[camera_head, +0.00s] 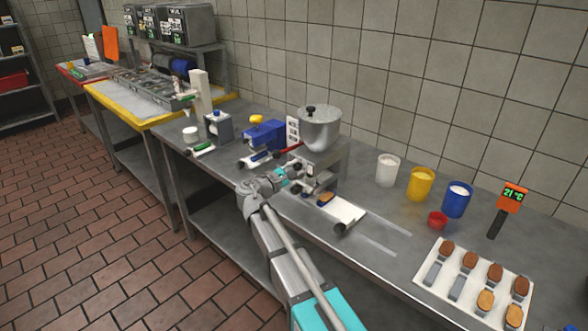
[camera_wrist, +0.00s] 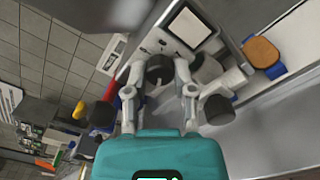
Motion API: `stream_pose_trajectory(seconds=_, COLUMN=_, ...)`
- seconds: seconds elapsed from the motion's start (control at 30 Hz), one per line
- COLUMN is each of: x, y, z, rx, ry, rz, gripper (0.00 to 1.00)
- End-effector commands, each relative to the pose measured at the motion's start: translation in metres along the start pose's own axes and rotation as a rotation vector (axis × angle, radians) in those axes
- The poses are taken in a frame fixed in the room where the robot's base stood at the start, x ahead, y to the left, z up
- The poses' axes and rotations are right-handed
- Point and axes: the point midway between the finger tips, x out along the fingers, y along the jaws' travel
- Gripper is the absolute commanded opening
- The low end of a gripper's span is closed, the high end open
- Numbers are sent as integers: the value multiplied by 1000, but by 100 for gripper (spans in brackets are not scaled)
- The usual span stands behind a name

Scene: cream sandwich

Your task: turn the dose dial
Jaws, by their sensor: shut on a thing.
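The dosing machine has a round steel hopper (camera_head: 320,130) and a metal body, and stands on the steel bench. In the wrist view a dark round knob, the dose dial (camera_wrist: 160,67), sits on the machine's pale front between the two fingers. My gripper (camera_wrist: 159,76) is shut on this dial, one finger on each side. In the head view my gripper (camera_head: 298,181) is at the machine's front, and the dial is too small to make out clearly there. The dial's marking and angle cannot be read.
A brown biscuit (camera_head: 326,199) lies just below the machine's front. White (camera_head: 387,170), yellow (camera_head: 420,184) and blue (camera_head: 457,199) cups stand to the right, with a small red cup (camera_head: 437,220). A white tray (camera_head: 447,291) holds several biscuits. A blue device (camera_head: 264,134) stands left of the machine.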

Motion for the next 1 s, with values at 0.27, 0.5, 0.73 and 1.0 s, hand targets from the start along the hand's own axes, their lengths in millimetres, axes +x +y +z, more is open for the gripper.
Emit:
stream_pose_trajectory(seconds=0.27, x=1, y=3, z=-1, rx=-21, ry=1, rz=6, gripper=0)
stream_pose_trajectory(seconds=0.5, x=1, y=3, z=-1, rx=-20, ry=0, rz=7, gripper=41)
stream_pose_trajectory(seconds=0.73, x=0, y=2, z=-1, rx=-18, ry=0, rz=4, gripper=68)
stream_pose_trajectory(seconds=1.0, x=0, y=1, z=0, rx=-17, ry=0, rz=2, gripper=68)
